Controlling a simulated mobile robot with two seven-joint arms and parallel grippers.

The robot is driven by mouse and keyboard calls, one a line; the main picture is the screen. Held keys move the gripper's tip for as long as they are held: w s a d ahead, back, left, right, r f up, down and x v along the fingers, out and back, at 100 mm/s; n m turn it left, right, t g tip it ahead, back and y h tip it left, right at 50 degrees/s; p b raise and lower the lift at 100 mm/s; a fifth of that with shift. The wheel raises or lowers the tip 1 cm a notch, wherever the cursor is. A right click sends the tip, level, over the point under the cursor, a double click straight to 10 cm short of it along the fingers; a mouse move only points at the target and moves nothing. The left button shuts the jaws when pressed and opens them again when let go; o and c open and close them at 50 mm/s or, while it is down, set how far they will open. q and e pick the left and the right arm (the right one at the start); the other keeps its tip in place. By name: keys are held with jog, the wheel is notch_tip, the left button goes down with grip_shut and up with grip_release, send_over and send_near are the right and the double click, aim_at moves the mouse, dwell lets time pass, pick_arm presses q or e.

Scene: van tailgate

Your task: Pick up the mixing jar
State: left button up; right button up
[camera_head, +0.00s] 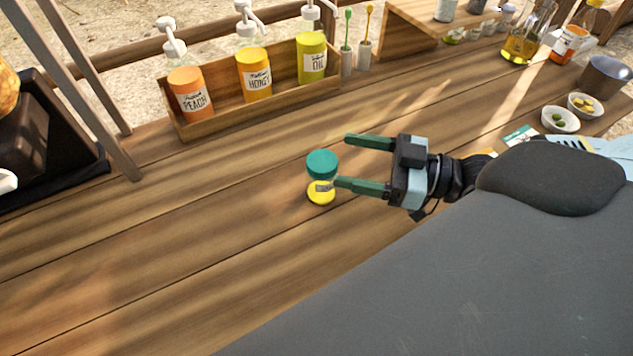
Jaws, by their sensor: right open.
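My right gripper (343,161) reaches in from the right, low over the wooden tabletop. It is open, with its two dark green fingers apart and pointing left. A small round teal-topped thing (321,162) stands just left of the fingertips, toward the gap between them. A yellow round thing (318,197) with a grey patch is right by the nearer fingertip; I cannot tell whether they touch. No thing is clearly readable as the mixing jar; the teal-topped one may be it. My left gripper is out of view.
A wooden rack (222,119) with orange (188,98), amber (254,78) and yellow-green pump bottles (311,62) stands at the back. A glass flask (524,40), grey cup (607,77) and small bowls (559,122) are at right.

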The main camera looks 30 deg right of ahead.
aim_at(311, 158)
notch_tip(311, 158, down, 2)
jog(key=shift+f+b, duration=0.2)
jog(key=shift+b, duration=0.25)
jog(key=shift+w+a+r, duration=0.1)
jog(key=shift+r, duration=0.1)
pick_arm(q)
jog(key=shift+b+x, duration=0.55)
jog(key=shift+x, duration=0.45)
pick_arm(e)
jog(key=shift+x, duration=1.15)
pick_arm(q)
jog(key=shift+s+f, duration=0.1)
pick_arm(e)
jog(key=shift+r, duration=0.15)
jog(key=shift+x, duration=2.15)
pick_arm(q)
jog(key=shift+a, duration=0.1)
pick_arm(e)
jog(key=shift+w+a, duration=0.2)
jog(key=shift+w, duration=0.05)
